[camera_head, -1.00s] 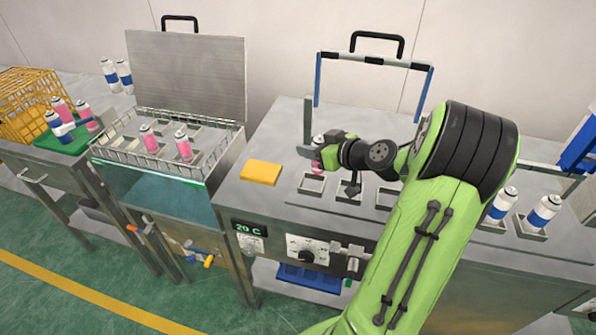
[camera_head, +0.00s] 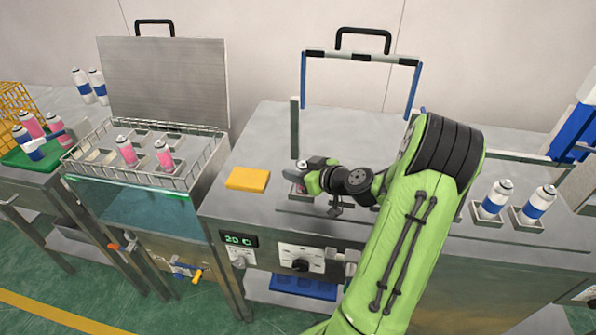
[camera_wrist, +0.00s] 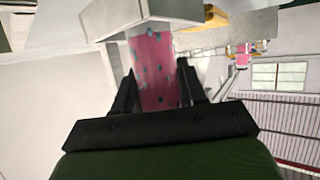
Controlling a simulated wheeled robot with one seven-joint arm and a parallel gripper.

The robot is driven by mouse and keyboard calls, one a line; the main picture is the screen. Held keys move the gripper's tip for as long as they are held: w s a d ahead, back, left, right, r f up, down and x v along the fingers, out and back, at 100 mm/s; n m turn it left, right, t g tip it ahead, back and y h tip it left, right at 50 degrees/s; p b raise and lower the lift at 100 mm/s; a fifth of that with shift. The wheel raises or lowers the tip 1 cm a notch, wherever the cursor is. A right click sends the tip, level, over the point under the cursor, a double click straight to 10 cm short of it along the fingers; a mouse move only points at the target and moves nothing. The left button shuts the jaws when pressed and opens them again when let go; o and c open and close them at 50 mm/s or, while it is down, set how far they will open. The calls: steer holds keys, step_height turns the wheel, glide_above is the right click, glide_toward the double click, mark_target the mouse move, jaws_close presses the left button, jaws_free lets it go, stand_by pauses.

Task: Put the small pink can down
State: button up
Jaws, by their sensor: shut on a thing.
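The small pink can (camera_head: 299,187) stands about upright at the leftmost square holder on the right-hand bench, partly hidden by my gripper (camera_head: 309,179). In the wrist view my gripper (camera_wrist: 157,75) is shut on the pink can (camera_wrist: 154,62), whose side carries blue-grey drops. One end of the can meets a grey square holder (camera_wrist: 120,18) in that view. I cannot tell whether the can rests on the holder's floor. My arm hides most of the other holders in this row.
A yellow block (camera_head: 248,179) lies left of the holder. A thin upright post (camera_head: 294,128) stands just behind it, and a blue-and-black frame (camera_head: 360,58) rises farther back. Two white-and-blue cans (camera_head: 494,199) stand in holders at right. A wire basket (camera_head: 190,180) holds pink cans at left.

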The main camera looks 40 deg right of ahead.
steer(key=shift+f, duration=0.15)
steer(key=o, duration=1.1)
